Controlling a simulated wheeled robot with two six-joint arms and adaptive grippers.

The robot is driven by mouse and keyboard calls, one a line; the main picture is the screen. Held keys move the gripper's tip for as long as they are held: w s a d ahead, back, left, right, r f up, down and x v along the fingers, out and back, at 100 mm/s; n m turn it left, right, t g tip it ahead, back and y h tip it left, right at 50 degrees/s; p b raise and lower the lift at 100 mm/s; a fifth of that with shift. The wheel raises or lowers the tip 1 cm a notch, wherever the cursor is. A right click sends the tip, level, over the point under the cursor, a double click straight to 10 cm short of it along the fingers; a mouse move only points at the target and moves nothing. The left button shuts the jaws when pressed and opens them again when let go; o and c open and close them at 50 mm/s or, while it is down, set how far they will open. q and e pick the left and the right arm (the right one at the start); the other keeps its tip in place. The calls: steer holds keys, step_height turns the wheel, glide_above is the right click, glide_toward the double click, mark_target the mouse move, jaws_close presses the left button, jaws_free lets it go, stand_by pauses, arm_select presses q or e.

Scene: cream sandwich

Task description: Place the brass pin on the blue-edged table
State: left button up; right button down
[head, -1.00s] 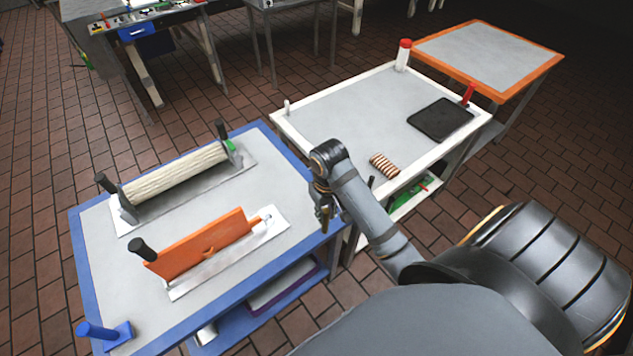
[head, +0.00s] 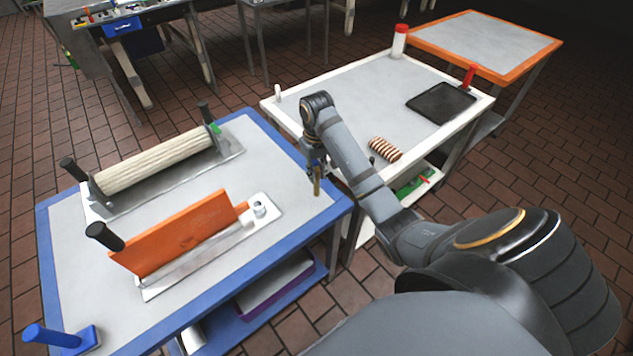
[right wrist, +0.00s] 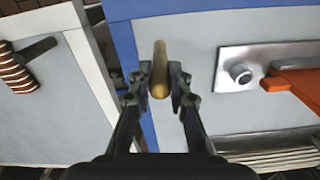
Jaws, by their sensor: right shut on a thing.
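The brass pin (right wrist: 160,72) is in my right gripper (right wrist: 160,80), its fingers shut on both sides of it in the right wrist view. In the head view the pin (head: 317,182) hangs below my right gripper (head: 314,162), over the right part of the blue-edged table (head: 345,203). The pin looks held above the top; the exact gap cannot be told. My left gripper is not in view.
On the blue-edged table are a cream roller (head: 160,160), an orange block (head: 180,235) on a metal plate (head: 205,252), and a blue handle (head: 52,338). A white-edged table (head: 345,75) stands close by, with a striped coil (head: 385,149) and a dark tray (head: 440,103).

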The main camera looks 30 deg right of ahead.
mark_target(317, 178)
steer(key=f+b, duration=0.3)
steer(key=shift+w+d+f, duration=0.15)
steer(key=shift+w+f, duration=0.25)
steer(key=shift+f, duration=0.15)
steer(key=shift+r, duration=0.15)
steer(key=c, duration=1.3)
jaws_free()
steer(key=shift+f, duration=0.2)
steer(key=shift+o, duration=0.2)
steer(key=shift+r, duration=0.1)
